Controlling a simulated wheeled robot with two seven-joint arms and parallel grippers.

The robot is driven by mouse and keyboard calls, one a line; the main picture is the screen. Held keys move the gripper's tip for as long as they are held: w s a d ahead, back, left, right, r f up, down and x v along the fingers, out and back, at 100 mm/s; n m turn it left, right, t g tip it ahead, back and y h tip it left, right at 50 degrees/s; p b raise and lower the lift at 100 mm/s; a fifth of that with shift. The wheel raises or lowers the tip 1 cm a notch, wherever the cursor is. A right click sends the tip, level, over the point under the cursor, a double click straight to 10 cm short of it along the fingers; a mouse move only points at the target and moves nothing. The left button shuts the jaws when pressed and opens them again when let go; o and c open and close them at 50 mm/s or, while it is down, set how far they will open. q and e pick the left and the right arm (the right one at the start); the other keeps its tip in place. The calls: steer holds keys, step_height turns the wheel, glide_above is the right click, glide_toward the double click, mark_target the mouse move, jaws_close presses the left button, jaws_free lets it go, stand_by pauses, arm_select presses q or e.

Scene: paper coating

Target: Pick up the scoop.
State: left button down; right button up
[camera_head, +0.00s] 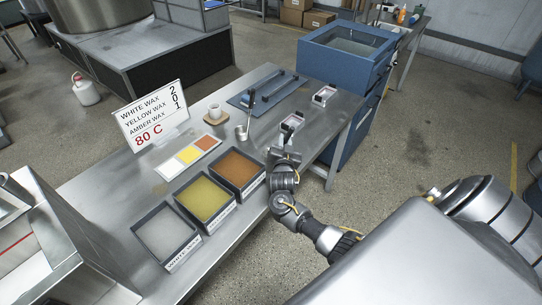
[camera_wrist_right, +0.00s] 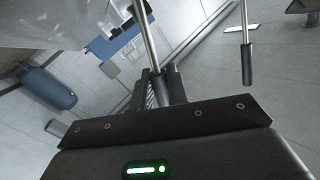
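The scoop (camera_head: 242,132) stands on the steel table as a small metal cup, with a slim upright handle ending in a dark grip (camera_head: 251,97). My right gripper (camera_head: 284,150) reaches over the table's near edge. It is to the right of the scoop and nearer, apart from it in the head view. In the right wrist view, a metal rod (camera_wrist_right: 146,35) runs up from between dark gripper parts (camera_wrist_right: 160,88). A second thin rod with a dark end (camera_wrist_right: 247,65) shows at the right. I cannot tell whether the fingers are closed. My left gripper is not in view.
White (camera_head: 165,235), yellow (camera_head: 205,199) and amber (camera_head: 237,174) wax trays line the near edge. A wax sign (camera_head: 153,115) stands behind color cards. A small cup sits on a wooden coaster (camera_head: 215,118).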

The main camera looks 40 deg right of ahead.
steer(key=shift+r, duration=0.15)
jaws_close()
steer(key=shift+r+b, duration=0.45)
steer(key=shift+r, duration=0.1)
steer(key=s+a+r+b, duration=0.2)
steer(key=s+a+r, duration=0.6)
steer(key=s+r, duration=0.3)
steer(key=shift+a+r+b, duration=0.3)
steer(key=shift+a+r, duration=0.05)
